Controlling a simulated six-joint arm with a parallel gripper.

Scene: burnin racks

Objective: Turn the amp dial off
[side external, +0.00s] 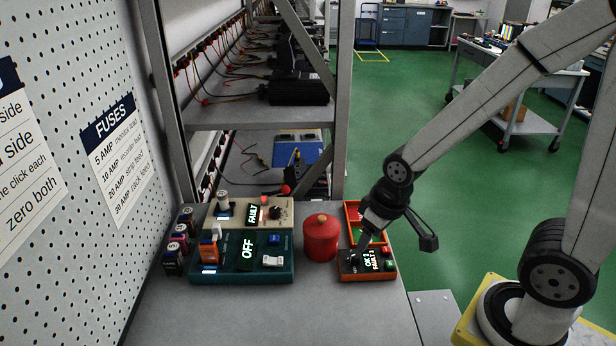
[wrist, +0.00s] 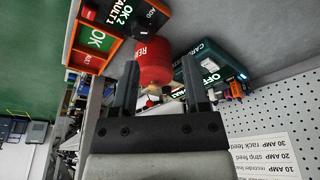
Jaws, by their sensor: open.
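A beige box (side external: 240,208) with a lit FAULT display carries a black round dial (side external: 275,212) on its right half; I cannot read whether this is the amp dial. A teal box (side external: 215,275) in front has a display reading OFF, an orange piece and switches; its side shows in the wrist view (wrist: 234,58). The beige box is mostly hidden there.
A red canister (side external: 320,240) stands between the teal box and my gripper. The front bench top (side external: 300,315) is clear.

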